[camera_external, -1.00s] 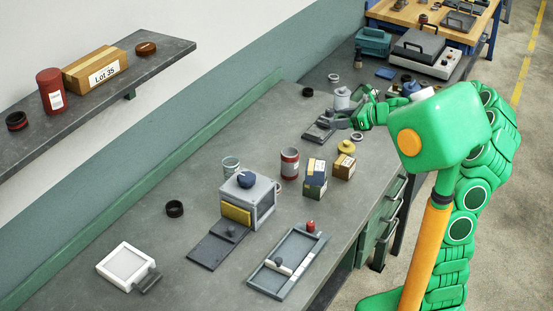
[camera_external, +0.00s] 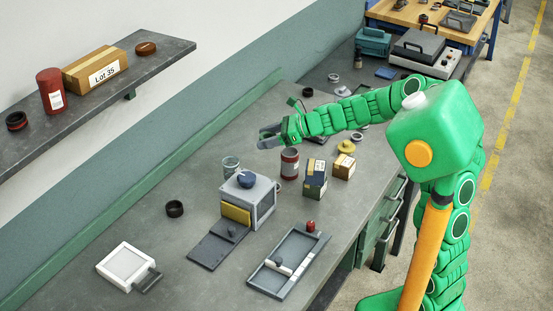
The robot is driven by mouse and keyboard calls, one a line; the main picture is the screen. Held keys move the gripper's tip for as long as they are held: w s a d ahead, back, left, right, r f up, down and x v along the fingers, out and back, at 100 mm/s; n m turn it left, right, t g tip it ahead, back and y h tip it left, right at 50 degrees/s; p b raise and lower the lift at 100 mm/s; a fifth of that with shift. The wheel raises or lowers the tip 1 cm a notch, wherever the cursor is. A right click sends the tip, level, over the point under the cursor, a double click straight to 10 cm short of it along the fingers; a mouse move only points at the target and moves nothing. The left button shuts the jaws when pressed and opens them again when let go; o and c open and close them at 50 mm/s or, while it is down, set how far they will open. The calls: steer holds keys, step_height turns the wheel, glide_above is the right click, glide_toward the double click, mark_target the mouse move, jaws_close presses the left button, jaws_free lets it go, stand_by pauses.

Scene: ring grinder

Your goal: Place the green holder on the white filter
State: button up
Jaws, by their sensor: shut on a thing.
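My gripper (camera_external: 263,138) is over the middle of the bench, behind the red-and-grey can, with its grey fingers pointing left. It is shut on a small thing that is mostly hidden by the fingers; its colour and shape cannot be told. I cannot make out a separate green holder on the bench. A white square frame with a grey inner panel and dark handle (camera_external: 125,265), which looks like the white filter, lies flat at the front left of the bench. My gripper is well apart from it, to its upper right.
Between them stand a grey box with a blue knob (camera_external: 247,196), a glass jar (camera_external: 231,167) and a black ring (camera_external: 174,208). A grey tray (camera_external: 287,264) lies at the front right. A wall shelf (camera_external: 160,67) overhangs at upper left. The bench's left part is mostly clear.

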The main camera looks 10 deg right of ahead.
steer(key=s+a+n+g, duration=0.2)
steer(key=s+a, duration=0.4)
steer(key=a, duration=0.4)
steer(key=s+a+n+g, duration=0.2)
steer(key=s+a, duration=0.5)
steer(key=a, duration=0.3)
steer(key=s+a+n+g, duration=0.3)
steer(key=s+a+g, duration=0.1)
steer(key=s+a, duration=1.25)
glide_above(130, 267)
steer(key=shift+f, duration=9)
steer(key=o, duration=1.1)
steer(key=shift+c, duration=0.2)
